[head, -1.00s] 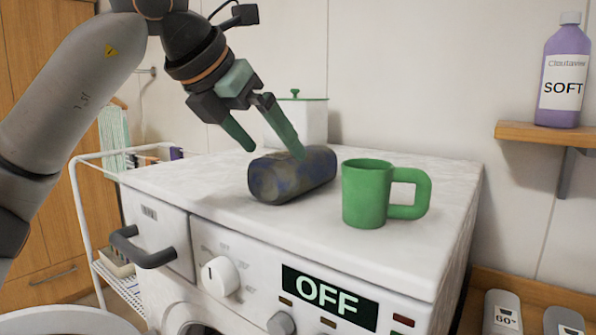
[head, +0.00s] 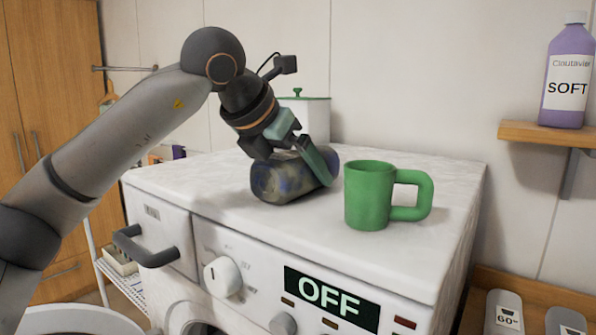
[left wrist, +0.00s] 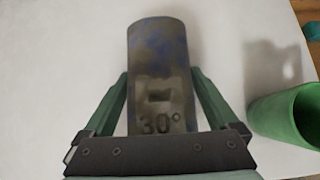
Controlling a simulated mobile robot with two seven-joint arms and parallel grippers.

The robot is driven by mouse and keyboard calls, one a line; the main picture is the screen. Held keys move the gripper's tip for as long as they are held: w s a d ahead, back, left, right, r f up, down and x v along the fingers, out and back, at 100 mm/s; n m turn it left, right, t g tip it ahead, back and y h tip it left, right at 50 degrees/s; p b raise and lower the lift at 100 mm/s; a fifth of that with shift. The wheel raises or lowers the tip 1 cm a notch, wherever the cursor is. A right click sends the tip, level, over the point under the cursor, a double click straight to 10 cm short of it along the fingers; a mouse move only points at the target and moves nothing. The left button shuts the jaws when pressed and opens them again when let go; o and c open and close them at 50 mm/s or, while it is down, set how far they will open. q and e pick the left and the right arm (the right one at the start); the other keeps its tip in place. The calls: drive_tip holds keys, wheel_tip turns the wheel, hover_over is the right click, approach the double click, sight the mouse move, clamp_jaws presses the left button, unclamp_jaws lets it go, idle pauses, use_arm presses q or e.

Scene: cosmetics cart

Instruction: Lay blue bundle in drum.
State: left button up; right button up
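The blue bundle (head: 284,180), a dark grey-brown roll with blue patches, lies on the washing machine top. In the left wrist view the bundle (left wrist: 160,60) shows a "30°" mark. My left gripper (head: 305,172) is lowered over it, with one green finger along its right end; the other finger is mostly hidden. In the wrist view the fingers of the gripper (left wrist: 160,78) straddle the bundle, apart, one on each side; firm contact does not show. Only the top of the drum opening (head: 197,328) shows at the bottom edge. My right gripper is out of view.
A green mug (head: 368,195) stands close to the right of the bundle. A white canister (head: 312,118) stands behind it. The washing machine (head: 420,255) displays OFF. A purple bottle (head: 567,75) sits on a wall shelf. A round white rim (head: 80,312) is at lower left.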

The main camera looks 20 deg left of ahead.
use_arm(q)
drive_tip(key=c, duration=1)
drive_tip(key=shift+c, duration=0.4)
drive_tip(key=shift+r, duration=0.2)
